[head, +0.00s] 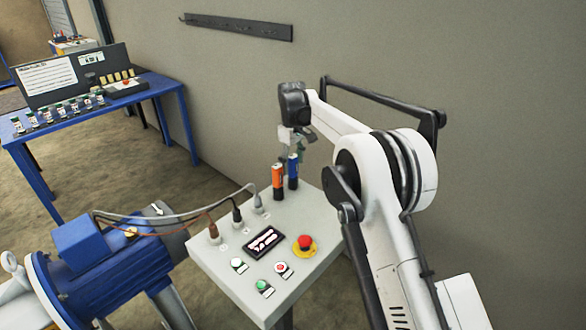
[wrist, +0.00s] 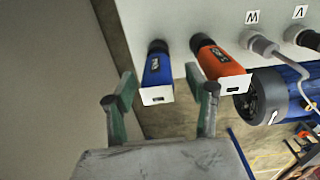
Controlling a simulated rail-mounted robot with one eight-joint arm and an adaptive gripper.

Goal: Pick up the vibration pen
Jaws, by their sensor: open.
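Two pen-like tools stand upright on the grey panel top, one blue (head: 293,171) and one orange (head: 278,181). I cannot read which one is the vibration pen. My gripper (head: 297,150) is above them in the head view, pointing down and partly hidden by the arm. In the wrist view, my gripper (wrist: 165,88) is open and empty, its green-grey fingers apart. The blue tool (wrist: 157,72) appears between the fingers, without visible contact. The orange tool (wrist: 222,66) is just right of the right finger.
The control panel (head: 215,262) carries a red emergency button (head: 305,242), small buttons, a display (head: 264,241) and several cable plugs beside the orange tool. A blue motor (head: 100,268) stands left. A blue table (head: 75,122) stands farther back. A wall rises behind the panel.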

